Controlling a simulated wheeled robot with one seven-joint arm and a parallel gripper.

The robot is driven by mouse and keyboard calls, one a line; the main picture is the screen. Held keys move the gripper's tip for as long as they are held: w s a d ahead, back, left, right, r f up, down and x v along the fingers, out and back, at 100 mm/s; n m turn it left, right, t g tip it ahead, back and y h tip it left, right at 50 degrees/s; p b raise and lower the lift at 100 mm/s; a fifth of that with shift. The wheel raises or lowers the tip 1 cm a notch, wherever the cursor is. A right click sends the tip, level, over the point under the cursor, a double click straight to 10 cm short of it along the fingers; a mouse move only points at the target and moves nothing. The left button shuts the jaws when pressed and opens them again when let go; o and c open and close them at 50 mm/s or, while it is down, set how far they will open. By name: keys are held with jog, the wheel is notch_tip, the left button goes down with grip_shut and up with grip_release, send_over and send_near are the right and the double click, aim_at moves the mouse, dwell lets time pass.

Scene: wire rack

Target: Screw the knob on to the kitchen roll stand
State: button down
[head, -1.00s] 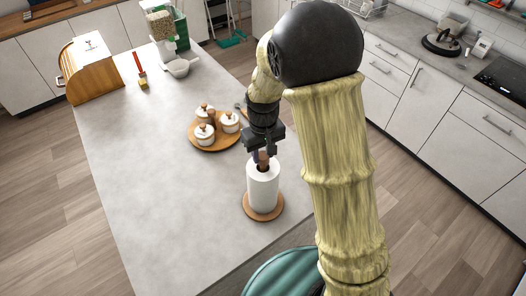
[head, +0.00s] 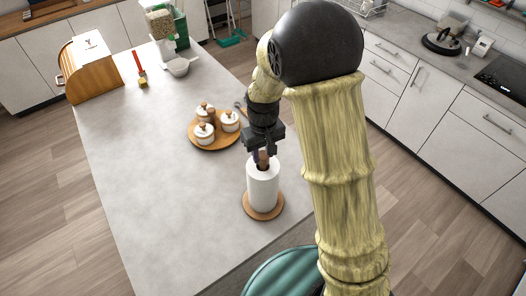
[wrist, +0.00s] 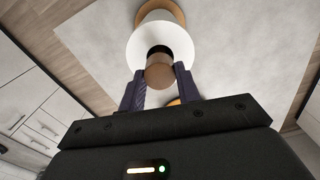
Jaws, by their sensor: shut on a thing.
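The kitchen roll stand has a round wooden base (head: 250,212) near the island's right edge. A white paper roll (head: 262,190) stands upright on it; it also shows in the wrist view (wrist: 172,38). My gripper (head: 262,153) is directly above the roll, pointing down. In the wrist view my gripper (wrist: 160,80) has its two dark fingers shut on the brown wooden knob (wrist: 159,73). The knob is at the roll's top, over the dark core opening. I cannot tell whether the knob touches the stand's rod, which is hidden.
A round wooden tray (head: 213,147) with several white lidded jars stands behind and left of the roll. A bread box (head: 92,70), a brush (head: 139,68) and a white bowl (head: 179,68) are farther back. The island's left middle is clear.

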jog(key=c, duration=0.9)
grip_release()
jog(key=shift+r+p, duration=2.4)
jog(key=shift+r, duration=0.6)
jog(key=shift+r, duration=0.1)
notch_tip(320, 180, up, 17)
jog(key=b, duration=0.5)
jog(key=shift+r, duration=0.1)
